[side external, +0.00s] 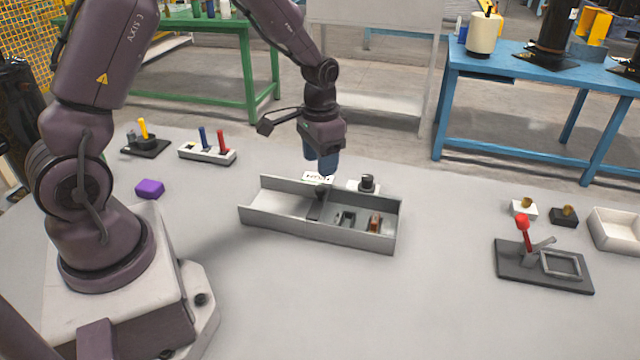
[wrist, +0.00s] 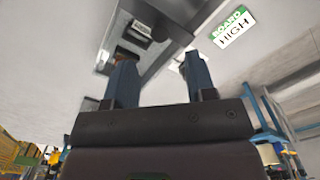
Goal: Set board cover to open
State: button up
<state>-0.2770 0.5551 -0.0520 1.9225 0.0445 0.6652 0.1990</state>
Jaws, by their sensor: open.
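A long grey open-topped box (side external: 270,217) sits on the table in front of my arm. A pale flat panel (side external: 283,203) fills its left part, with a dark bar and small knob (side external: 318,198) at its right end; this looks like the board cover. The right part is uncovered and shows small parts inside. My gripper (side external: 322,168) points down above the box's back edge, near the knob, with its blue fingers apart. In the wrist view the open fingers (wrist: 160,78) have nothing visible between them, and part of the box (wrist: 150,45) shows beyond them.
A red-handled lever fixture (side external: 523,235) is at right. Switches (side external: 207,152) and a purple block (side external: 149,188) are at left. The front table is clear.

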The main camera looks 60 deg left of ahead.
aim_at(319, 187)
notch_tip(319, 187, down, 7)
jog(key=shift+r, duration=0.2)
grip_shut()
